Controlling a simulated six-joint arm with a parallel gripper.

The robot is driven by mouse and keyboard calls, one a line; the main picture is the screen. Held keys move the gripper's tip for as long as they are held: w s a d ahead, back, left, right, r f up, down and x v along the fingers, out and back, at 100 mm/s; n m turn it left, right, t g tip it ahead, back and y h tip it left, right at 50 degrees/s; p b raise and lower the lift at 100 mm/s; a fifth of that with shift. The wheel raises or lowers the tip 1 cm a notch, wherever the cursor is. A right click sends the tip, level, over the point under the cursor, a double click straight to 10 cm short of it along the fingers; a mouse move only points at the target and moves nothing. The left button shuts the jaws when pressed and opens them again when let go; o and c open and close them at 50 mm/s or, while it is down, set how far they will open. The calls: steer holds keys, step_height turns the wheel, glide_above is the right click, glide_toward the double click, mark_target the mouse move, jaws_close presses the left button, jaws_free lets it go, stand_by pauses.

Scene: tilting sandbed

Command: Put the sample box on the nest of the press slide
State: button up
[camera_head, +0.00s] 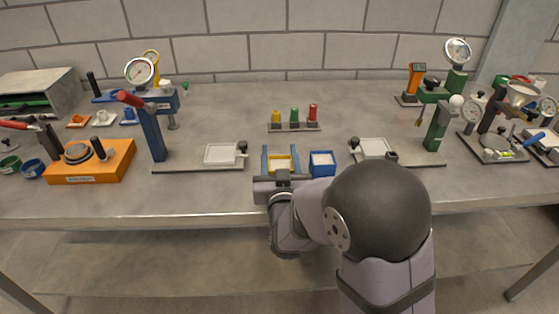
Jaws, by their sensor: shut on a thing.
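My gripper (281,153) is at the front middle of the bench, its blue fingers on either side of a small yellow-edged box with a pale top (280,163). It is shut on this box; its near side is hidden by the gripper. A blue box with a pale top (321,159) stands just right of the gripper. A blue press (154,128) with a dial and red handle is at the left; its slide has a pale square nest (221,153), left of my gripper. A green press (437,126) is at the right, with another pale square nest (374,147).
A rack with yellow, green and red-topped pieces (294,126) stands behind the gripper. An orange base with a round plate (91,161) is at the left. Sieve-like apparatus (494,142) crowds the right. Bare bench lies between the blue press slide and the rack.

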step_height(320, 180, up, 9)
steer(key=shift+p, duration=0.35)
step_height(320, 180, up, 13)
steer(key=p, duration=1.3)
steer(key=shift+f, duration=0.15)
step_height(320, 180, down, 13)
steer(key=b, duration=1.3)
steer(key=shift+f+b, duration=0.4)
steer(key=shift+f, duration=4.35)
steer(key=shift+f, duration=0.1)
